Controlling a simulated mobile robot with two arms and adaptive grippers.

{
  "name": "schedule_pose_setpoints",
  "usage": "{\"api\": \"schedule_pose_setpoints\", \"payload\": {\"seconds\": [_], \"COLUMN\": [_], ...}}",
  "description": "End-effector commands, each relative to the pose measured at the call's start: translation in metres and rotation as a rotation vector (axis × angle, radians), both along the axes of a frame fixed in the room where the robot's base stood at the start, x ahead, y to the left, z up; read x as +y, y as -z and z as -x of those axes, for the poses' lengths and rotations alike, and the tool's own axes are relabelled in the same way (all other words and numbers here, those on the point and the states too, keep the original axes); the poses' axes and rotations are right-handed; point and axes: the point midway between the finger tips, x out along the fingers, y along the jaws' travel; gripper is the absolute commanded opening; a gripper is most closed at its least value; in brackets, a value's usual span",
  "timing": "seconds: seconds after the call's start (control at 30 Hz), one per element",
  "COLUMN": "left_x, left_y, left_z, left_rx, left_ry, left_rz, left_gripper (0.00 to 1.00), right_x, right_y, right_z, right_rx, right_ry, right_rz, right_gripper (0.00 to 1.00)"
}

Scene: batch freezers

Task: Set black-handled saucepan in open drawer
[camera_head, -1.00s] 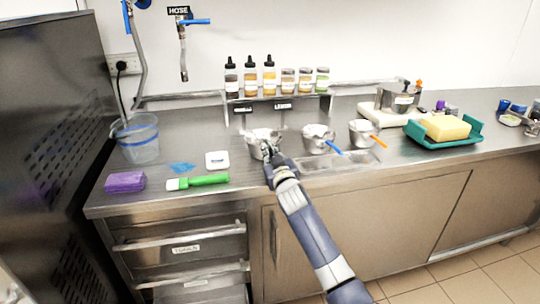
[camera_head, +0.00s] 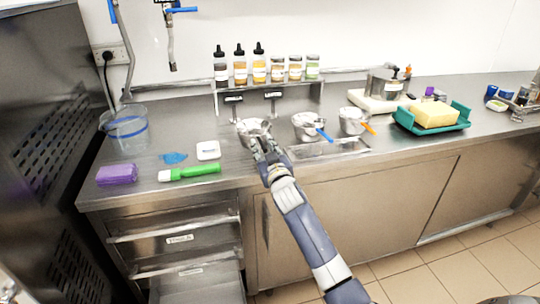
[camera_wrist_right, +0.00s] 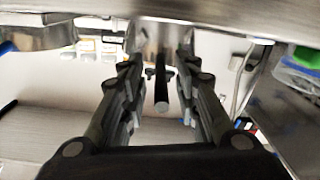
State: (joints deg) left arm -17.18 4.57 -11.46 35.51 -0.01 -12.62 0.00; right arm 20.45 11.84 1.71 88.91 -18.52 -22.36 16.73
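The black-handled saucepan (camera_head: 250,127) is a small steel pan on the counter, leftmost of a row of pans. My right gripper (camera_head: 265,149) is at its near side and partly covers it. In the right wrist view the black handle (camera_wrist_right: 161,90) lies between the two fingers (camera_wrist_right: 160,95), with gaps on both sides, so the gripper looks open around it. The pan's steel underside or wall fills the top of that view. A lower drawer (camera_head: 205,286) below the counter at the left appears pulled out; its front is cut off. My left gripper is not in view.
Pans with a blue handle (camera_head: 308,126) and an orange handle (camera_head: 353,121) stand to the right. A green brush (camera_head: 190,172), purple sponge (camera_head: 117,174) and white block (camera_head: 208,150) lie left. The labelled upper drawer (camera_head: 180,238) sits above the lower drawer.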

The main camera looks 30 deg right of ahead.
Motion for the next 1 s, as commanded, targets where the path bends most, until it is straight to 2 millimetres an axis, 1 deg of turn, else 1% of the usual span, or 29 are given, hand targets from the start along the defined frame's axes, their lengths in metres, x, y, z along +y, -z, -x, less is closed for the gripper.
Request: {"api": "schedule_pose_setpoints", "payload": {"seconds": [0.03,0.1,0.3,0.4,0.6,0.87,0.93,0.97,1.0], "left_x": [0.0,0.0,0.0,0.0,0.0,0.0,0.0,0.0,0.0], "left_y": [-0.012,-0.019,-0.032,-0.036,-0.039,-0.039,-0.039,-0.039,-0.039], "left_z": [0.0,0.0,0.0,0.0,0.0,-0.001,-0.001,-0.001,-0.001], "left_rx": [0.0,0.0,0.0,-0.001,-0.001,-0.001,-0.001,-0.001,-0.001], "left_ry": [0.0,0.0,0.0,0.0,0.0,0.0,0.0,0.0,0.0], "left_rz": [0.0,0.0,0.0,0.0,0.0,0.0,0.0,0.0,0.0], "left_gripper": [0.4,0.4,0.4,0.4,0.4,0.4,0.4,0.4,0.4], "right_x": [0.002,0.003,0.01,0.013,0.015,0.017,0.025,0.032,0.045], "right_y": [-0.003,-0.003,-0.002,0.0,0.001,0.002,0.009,0.014,0.022], "right_z": [0.01,0.022,0.052,0.064,0.075,0.076,0.079,0.082,0.088], "right_rx": [0.005,0.005,0.003,0.003,0.001,0.003,0.011,0.017,0.029], "right_ry": [0.0,0.0,0.001,0.001,0.0,-0.003,-0.02,-0.035,-0.061], "right_rz": [-0.002,-0.002,0.0,-0.001,0.0,0.0,-0.002,-0.005,-0.011], "right_gripper": [0.29,0.29,0.29,0.29,0.29,0.29,0.29,0.29,0.29]}}
